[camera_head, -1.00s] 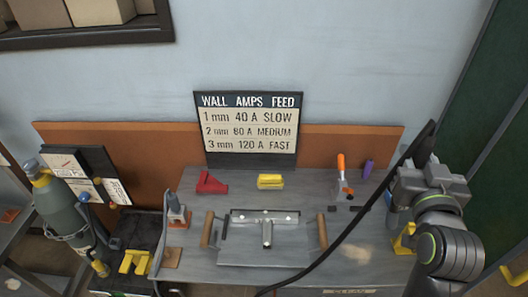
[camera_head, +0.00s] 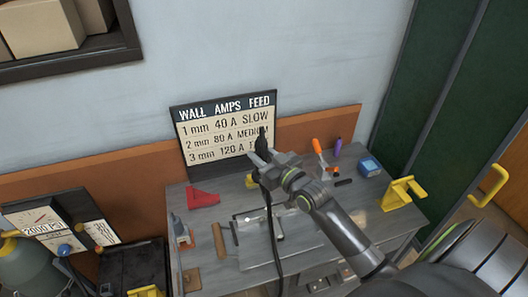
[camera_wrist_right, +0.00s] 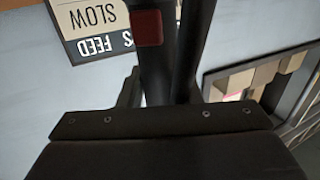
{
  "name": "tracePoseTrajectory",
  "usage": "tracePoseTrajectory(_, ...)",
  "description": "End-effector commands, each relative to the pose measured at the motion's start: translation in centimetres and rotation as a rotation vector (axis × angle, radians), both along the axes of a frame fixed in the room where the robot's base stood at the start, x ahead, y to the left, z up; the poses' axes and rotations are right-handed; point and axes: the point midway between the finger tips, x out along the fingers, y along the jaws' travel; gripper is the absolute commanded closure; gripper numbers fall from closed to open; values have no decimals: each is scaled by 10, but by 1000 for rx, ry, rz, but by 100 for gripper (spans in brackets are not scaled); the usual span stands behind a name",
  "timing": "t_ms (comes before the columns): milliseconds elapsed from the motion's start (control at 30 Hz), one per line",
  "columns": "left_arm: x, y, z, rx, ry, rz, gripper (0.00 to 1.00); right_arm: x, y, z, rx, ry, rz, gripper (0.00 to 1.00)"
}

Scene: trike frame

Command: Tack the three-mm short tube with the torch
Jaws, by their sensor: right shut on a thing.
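My right gripper (camera_head: 268,165) is shut on the black torch (camera_head: 262,140), raised in front of the amps chart. A black cable hangs from it across the bench. In the right wrist view the torch's dark handle (camera_wrist_right: 158,75) with a red button lies between the fingers. The steel fixture plate (camera_head: 252,255) is on the bench below, with a grey metal tube (camera_head: 276,226) on it, partly hidden by my arm and the cable. I cannot tell whether it is the short tube. The torch tip is not clearly visible. My left gripper is out of view.
The chart (camera_head: 222,130) stands at the bench's back. A gas cylinder (camera_head: 22,265) stands left.

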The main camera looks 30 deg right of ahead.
Motion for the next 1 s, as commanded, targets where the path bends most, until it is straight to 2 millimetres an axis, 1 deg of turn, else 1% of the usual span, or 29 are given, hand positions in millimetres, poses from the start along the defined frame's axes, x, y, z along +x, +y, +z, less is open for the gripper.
tracePoseTrajectory(33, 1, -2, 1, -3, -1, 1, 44, 0, -6, -1, -2, -3, -3, 92)
tracePoseTrajectory(100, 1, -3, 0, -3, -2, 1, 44, -1, -11, -5, 1, -5, -6, 92)
tracePoseTrajectory(267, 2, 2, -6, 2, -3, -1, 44, -1, -12, -12, 2, -7, -7, 92)
tracePoseTrajectory(433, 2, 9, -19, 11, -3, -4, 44, -1, -11, -27, 1, -6, -7, 92)
tracePoseTrajectory(733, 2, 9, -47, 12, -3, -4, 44, -1, -11, -56, 1, -6, -7, 92)
tracePoseTrajectory(867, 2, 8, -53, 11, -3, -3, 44, -1, -11, -62, 2, -7, -7, 92)
tracePoseTrajectory(1000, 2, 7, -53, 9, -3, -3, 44, -1, -11, -62, 1, -7, -7, 92)
